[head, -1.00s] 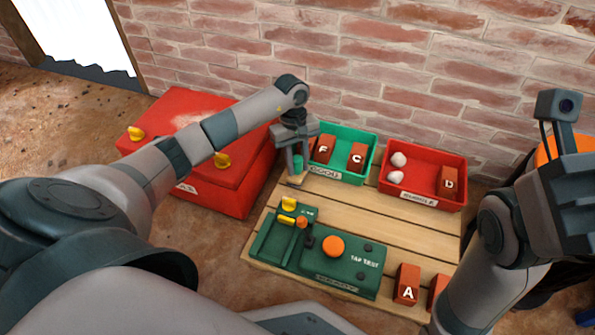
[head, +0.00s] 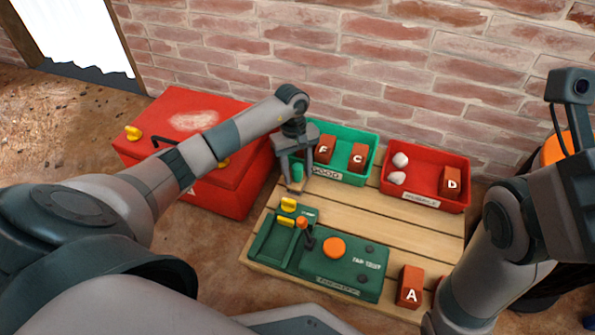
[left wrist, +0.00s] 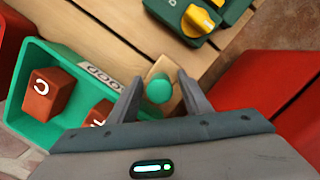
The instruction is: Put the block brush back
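The block brush, a tan wooden block with a round green handle, is between the fingers of my left gripper (head: 295,187) in the head view. In the left wrist view, the block brush (left wrist: 160,72) shows its green knob from above, with the fingers (left wrist: 160,82) on both sides of the block. My right gripper (head: 570,205) is partly seen at the right edge, fingertips hidden.
The green bin holds red blocks F and C. A red bin (head: 424,199) holds white lumps and block D. A green test panel (head: 345,275) with an orange button and lever lies in front; block A (head: 410,287) is beside it. A red chest (head: 225,185) stands left. A brick wall is behind.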

